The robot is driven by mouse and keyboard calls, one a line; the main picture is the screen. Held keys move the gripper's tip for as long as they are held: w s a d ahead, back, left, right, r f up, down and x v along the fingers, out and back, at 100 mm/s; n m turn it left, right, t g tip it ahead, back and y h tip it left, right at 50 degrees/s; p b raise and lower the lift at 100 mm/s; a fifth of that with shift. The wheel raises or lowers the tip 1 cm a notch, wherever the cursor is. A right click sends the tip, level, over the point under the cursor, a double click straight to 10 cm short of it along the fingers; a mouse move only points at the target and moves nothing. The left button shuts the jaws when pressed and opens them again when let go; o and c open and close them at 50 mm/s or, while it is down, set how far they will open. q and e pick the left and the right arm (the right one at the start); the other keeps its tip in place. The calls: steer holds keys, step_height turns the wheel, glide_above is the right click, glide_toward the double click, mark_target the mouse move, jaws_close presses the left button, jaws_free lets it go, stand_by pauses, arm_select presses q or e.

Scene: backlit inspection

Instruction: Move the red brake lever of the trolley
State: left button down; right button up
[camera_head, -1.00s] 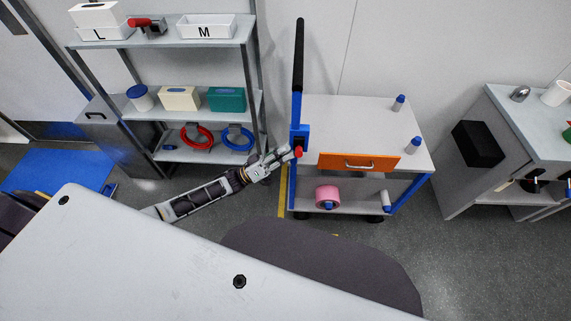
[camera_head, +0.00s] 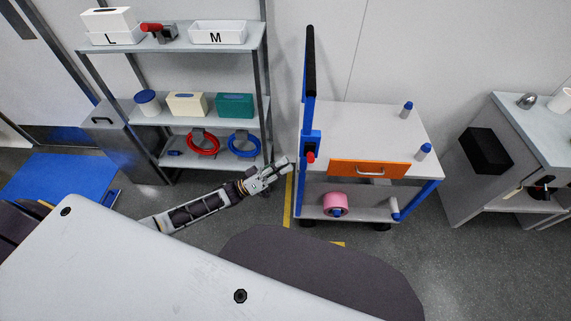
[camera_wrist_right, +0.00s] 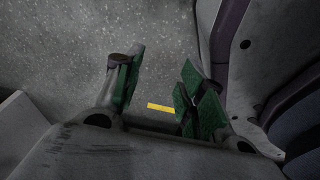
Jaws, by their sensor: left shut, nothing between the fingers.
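The trolley (camera_head: 345,118) stands right of centre in the head view, with a blue frame, a grey top and an orange drawer (camera_head: 345,167). Its red brake lever (camera_head: 310,157) is at the lower end of a blue block (camera_head: 311,140) on the left post. My left gripper (camera_head: 287,164) is shut and empty, just left of the lever and slightly lower in the picture, with a small gap. My right gripper (camera_wrist_right: 160,95) shows only in the right wrist view, open, with green finger pads apart and only floor seen between them.
A shelf rack (camera_head: 190,120) with bins, boxes and hose rings stands left of the trolley. A grey cabinet (camera_head: 487,190) stands at the right. A pink roll (camera_head: 335,201) is on the trolley's lower shelf. A large pale surface (camera_head: 150,265) fills the lower left.

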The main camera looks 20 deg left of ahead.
arm_select(q)
steer(key=b+v, duration=0.1)
steer(key=v, duration=0.7)
steer(key=shift+a+f, duration=0.25)
arm_select(e)
steer(key=shift+w+a+r, duration=0.1)
steer(key=shift+w+a, duration=0.4)
steer(key=shift+a, duration=0.1)
arm_select(q)
steer(key=shift+s, duration=0.15)
arm_select(e)
steer(key=shift+w+r, duration=0.1)
steer(key=shift+w, duration=0.2)
